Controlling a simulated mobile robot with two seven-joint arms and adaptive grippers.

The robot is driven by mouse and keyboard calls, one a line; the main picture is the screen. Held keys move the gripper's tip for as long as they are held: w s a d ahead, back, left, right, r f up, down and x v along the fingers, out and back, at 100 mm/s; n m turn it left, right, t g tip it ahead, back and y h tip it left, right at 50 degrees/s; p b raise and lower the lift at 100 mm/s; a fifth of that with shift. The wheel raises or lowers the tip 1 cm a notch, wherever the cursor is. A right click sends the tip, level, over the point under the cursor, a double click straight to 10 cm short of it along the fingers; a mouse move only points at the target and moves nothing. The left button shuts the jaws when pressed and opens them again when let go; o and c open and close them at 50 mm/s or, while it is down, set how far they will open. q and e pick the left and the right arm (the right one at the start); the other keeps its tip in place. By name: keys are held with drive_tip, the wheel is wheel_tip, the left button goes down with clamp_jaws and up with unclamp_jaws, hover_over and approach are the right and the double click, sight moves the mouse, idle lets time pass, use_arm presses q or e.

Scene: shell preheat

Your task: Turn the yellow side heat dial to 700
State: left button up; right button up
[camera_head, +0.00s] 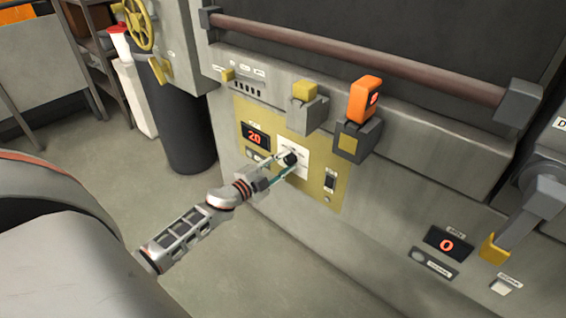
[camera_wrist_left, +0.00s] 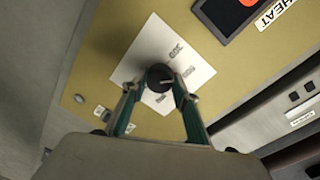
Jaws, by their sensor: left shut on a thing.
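The side heat dial (camera_head: 289,158) is a dark round knob on a white label plate (camera_head: 301,163), set on the yellow panel (camera_head: 322,182) of the grey machine. My left gripper (camera_head: 286,165) reaches it from the lower left and is shut on the dial. In the left wrist view the dial (camera_wrist_left: 159,76) sits between the two fingertips of my left gripper (camera_wrist_left: 155,88). The red display (camera_head: 255,137) left of the dial reads 20. The label's small numbers are too blurred to read. My right gripper is not in view.
A grey holder with an orange device (camera_head: 364,100) and a yellow-topped block (camera_head: 306,90) stick out above the panel. A long rail (camera_head: 350,57) runs above. Another display (camera_head: 446,244) at lower right reads 0, beside a yellow-tipped lever (camera_head: 495,248). Open floor lies left.

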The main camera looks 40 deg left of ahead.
use_arm(q)
drive_tip(key=m, duration=0.2)
drive_tip(key=shift+r+m, duration=0.1)
drive_tip(key=shift+m, duration=0.2)
drive_tip(key=m, duration=0.4)
drive_tip(key=shift+m+y, duration=0.3)
drive_tip(key=shift+y, duration=0.1)
drive_tip(key=shift+m, duration=0.7)
drive_tip(key=o, duration=1.1)
